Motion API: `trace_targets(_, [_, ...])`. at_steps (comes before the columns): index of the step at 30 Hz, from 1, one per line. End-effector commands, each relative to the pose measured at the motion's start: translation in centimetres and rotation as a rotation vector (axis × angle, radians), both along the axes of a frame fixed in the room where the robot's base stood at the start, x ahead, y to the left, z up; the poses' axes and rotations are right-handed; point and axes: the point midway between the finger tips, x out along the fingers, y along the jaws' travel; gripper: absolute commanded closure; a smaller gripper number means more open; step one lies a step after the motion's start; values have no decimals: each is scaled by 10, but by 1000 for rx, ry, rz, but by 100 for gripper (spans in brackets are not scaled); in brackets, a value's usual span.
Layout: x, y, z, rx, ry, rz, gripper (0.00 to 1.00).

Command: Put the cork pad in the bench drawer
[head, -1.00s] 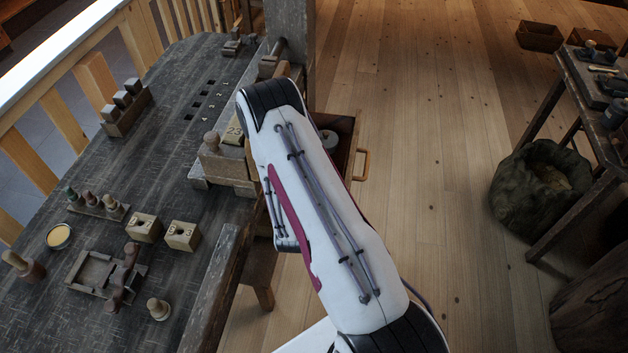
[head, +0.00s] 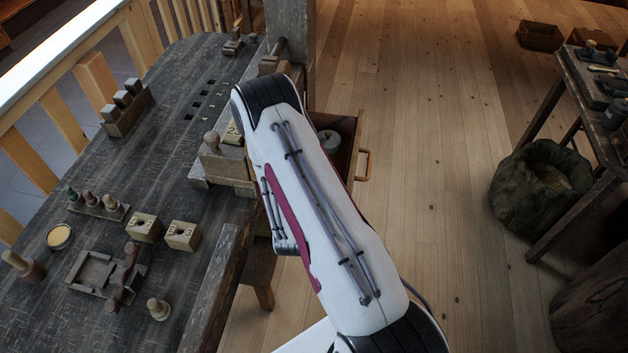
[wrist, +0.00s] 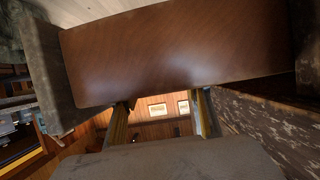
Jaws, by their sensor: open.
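The bench drawer (head: 347,165) stands pulled out at the bench's right side, partly hidden by my arm in the head view. A round grey thing (head: 329,138) lies in it. My gripper is hidden behind my arm in the head view. In the wrist view, what look like the fingers of my gripper (wrist: 158,113) are two narrow bars standing apart, with nothing seen held between them. A broad brown wooden panel (wrist: 180,55) fills the upper part and hides their ends.
The bench top (head: 150,190) carries a stepped block with a knob (head: 211,140), numbered blocks (head: 183,236), a round yellow tin (head: 59,236), a small tray (head: 95,270) and several pegs. A post (head: 290,40) rises at the bench's far edge.

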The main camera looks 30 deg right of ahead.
Motion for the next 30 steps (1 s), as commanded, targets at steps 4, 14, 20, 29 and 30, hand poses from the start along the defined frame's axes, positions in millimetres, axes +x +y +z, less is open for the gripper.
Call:
trace_targets(4, [-11,14,10,-3,-4,4,53])
trace_targets(14, [-38,43,28,-5,-8,6,53])
trace_targets(20, [-53,57,37,-6,-10,4,53])
trace_targets(29, [-66,69,45,-6,-11,3,53])
trace_targets(30, [-66,70,45,-6,-11,3,53])
